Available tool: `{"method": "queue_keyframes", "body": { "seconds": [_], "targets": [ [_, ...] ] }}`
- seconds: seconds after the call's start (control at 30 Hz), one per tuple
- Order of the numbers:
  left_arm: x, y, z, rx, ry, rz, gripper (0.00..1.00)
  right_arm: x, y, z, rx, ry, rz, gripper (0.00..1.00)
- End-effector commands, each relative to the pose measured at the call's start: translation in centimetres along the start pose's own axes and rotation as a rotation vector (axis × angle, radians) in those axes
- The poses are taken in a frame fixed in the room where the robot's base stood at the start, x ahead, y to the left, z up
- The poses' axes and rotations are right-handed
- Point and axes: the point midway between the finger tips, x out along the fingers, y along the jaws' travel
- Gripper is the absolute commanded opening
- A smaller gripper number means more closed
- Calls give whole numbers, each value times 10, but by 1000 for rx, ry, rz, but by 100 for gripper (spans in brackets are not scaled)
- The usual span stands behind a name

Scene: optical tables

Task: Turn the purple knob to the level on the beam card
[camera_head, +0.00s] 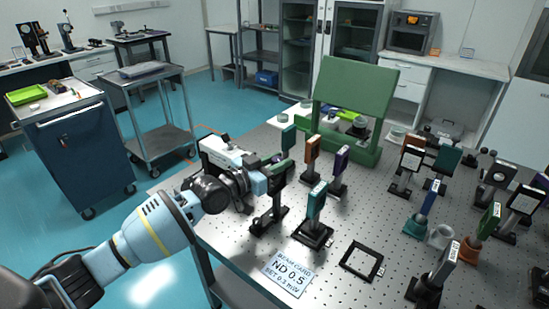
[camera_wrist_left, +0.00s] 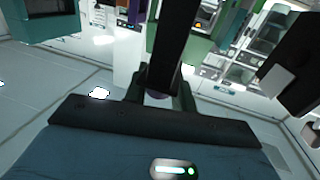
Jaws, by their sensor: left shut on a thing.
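The beam card (camera_head: 287,275) lies flat near the front edge of the optical table and reads "ND 0.5, SET 0.3 mW". My left gripper (camera_head: 279,169) reaches in from the left over the table edge, at the top of a dark post mount (camera_head: 266,219). It is shut on the purple knob, which is mostly hidden by the fingers. The knob's pointer or scale cannot be read. My right gripper is not in view.
The optical table (camera_head: 225,243) is crowded. A teal-topped mount (camera_head: 316,205), an orange one (camera_head: 311,155) and a purple one (camera_head: 340,162) stand close right of my gripper. A black square frame (camera_head: 361,262) lies in front. A green panel (camera_head: 354,94) stands behind.

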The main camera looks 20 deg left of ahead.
Motion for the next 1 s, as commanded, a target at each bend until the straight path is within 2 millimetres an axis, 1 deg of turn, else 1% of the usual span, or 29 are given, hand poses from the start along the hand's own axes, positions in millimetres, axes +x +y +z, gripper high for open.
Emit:
{"method": "queue_keyframes", "body": {
  "seconds": [0.07, 0.27, 0.3, 0.43, 0.77, 0.87, 1.0],
  "targets": [
    [0, 0, 4, 0, -5, -2, 3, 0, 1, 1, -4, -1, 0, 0],
    [0, 0, 4, 0, -4, -1, 3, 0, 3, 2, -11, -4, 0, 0],
    [0, 0, 4, 0, -4, -1, 28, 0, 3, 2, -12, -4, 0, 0],
    [0, 0, 3, 0, -2, -1, 45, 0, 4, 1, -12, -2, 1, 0],
    [-2, 0, 0, 1, 3, -1, 46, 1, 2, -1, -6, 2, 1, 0],
    [-11, -1, 0, 1, 2, -2, 46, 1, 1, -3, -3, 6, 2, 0],
    [-32, -1, 0, 3, 1, -2, 46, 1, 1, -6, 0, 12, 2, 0]
  ]
}}
